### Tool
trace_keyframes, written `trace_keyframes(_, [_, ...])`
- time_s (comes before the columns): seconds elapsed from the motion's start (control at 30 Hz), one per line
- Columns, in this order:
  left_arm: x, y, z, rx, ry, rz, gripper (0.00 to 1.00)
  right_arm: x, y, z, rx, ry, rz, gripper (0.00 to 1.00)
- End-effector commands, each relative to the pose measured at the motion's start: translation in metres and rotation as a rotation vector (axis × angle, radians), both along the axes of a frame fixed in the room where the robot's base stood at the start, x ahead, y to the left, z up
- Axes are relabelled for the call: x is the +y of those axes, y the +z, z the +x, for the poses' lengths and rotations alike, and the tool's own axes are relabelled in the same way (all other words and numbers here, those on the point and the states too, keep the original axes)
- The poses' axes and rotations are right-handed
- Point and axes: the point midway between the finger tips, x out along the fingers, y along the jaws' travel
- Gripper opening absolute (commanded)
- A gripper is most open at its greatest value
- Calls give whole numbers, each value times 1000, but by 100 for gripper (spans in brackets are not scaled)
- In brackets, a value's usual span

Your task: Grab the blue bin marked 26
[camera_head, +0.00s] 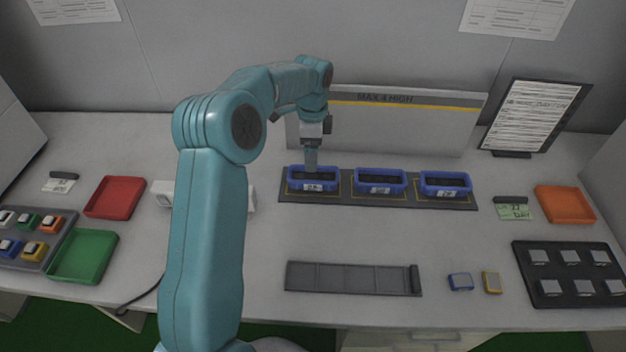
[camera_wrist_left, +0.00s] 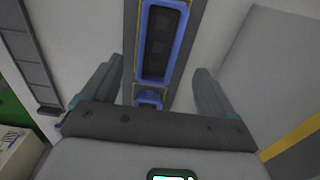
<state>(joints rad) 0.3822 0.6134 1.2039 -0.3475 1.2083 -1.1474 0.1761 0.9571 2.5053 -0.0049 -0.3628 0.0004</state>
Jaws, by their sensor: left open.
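Three blue bins stand in a row on a dark mat (camera_head: 340,198). The left bin (camera_head: 313,185) has a small white label that seems to read 26. The middle bin (camera_head: 380,188) and right bin (camera_head: 445,192) also have front labels, too small to read surely. My left gripper (camera_head: 311,165) is over the left bin, its fingers pointing down at it. In the left wrist view the open fingers (camera_wrist_left: 152,92) stand apart with a blue bin (camera_wrist_left: 163,45) beyond and between them. Part of another blue bin shows lower. Contact cannot be told. My right gripper is not in view.
Behind the bins stands a panel (camera_head: 400,125) marked MAX 4 HIGH. A grey slotted tray (camera_head: 350,279) lies in front, with small blue and yellow blocks right of it. Red (camera_head: 115,198), green (camera_head: 84,257) and orange (camera_head: 565,204) trays stand at the sides. Table between bins and slotted tray is clear.

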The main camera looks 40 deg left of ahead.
Motion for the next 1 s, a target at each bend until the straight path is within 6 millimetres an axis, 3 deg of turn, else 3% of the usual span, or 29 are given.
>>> trace_keyframes(0.1, [-1, -25, -1, 4, -1, -2, 87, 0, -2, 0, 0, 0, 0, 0])
trace_keyframes(0.37, [0, -48, 0, 3, -1, -1, 87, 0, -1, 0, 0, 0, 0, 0])
trace_keyframes(0.6, [-1, -85, 2, 4, 0, -2, 87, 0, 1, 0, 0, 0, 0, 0])
trace_keyframes(0.93, [0, -94, 3, 1, 0, -1, 87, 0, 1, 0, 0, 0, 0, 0])
trace_keyframes(1.0, [0, -94, 3, 1, 0, -1, 64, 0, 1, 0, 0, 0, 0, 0])
